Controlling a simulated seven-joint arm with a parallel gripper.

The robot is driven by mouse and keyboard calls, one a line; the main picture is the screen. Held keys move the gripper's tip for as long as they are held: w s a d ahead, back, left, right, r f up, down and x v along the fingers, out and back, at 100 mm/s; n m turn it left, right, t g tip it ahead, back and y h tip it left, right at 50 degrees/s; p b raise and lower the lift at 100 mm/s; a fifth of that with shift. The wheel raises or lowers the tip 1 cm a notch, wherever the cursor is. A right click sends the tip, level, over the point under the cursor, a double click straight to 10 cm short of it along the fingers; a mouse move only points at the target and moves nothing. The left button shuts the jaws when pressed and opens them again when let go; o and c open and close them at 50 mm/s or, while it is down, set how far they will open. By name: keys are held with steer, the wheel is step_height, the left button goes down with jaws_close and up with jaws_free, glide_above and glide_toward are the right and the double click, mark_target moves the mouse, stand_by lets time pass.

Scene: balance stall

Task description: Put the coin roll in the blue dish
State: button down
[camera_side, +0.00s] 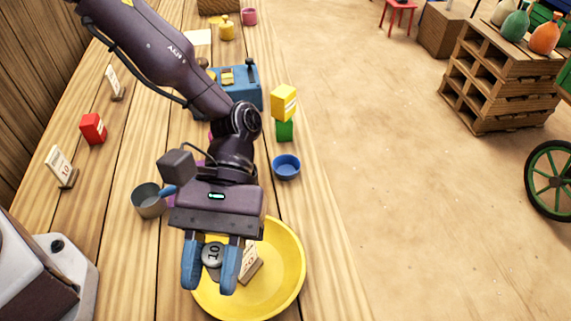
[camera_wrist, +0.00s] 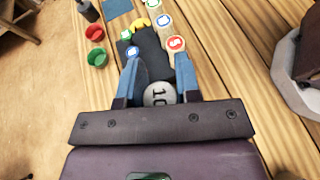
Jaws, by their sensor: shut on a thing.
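My gripper (camera_side: 211,268) is shut on a grey round-ended piece (camera_side: 212,255) marked 10. It also shows between the blue fingers in the wrist view (camera_wrist: 159,94). I cannot tell for sure that this piece is the coin roll, as only its marked face shows. In the side view, my gripper is over the large yellow dish (camera_side: 285,282), and its height above it is unclear. The small blue dish (camera_side: 286,167) stands on the table, beyond the yellow dish and to the right of my wrist. It looks empty.
A wooden tag (camera_side: 249,264) shows at the yellow dish. A grey pot (camera_side: 148,201) stands left of my gripper. A yellow block (camera_side: 284,103) sits on a green block (camera_side: 285,131) behind the blue dish. A red block (camera_side: 93,128) and number cards (camera_side: 60,167) stand farther left.

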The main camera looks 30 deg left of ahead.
steer(key=w+a+f+m+t+y, duration=0.2)
steer(key=a+f+m+y, duration=0.1)
steer(key=a+m+y, duration=0.5)
steer(key=w+a+f+m+t+y, duration=0.2)
steer(key=a+f+m+y, duration=0.1)
steer(key=a+m+y, duration=0.45)
steer(key=w+a+r+m+t, duration=0.1)
steer(key=w+r+m+t, duration=0.8)
steer(key=w+m+t, duration=0.7)
steer(key=m+t, duration=0.1)
steer(key=t, duration=0.1)
glide_above(285, 165)
steer(key=f, duration=1.4)
steer(key=shift+s+f, duration=0.15)
steer(key=shift+s, duration=0.2)
steer(key=shift+w+f, duration=0.15)
steer(key=shift+f, duration=0.8)
steer(key=shift+w+f, duration=0.15)
steer(key=shift+f, duration=0.75)
steer(key=shift+f, duration=0.1)
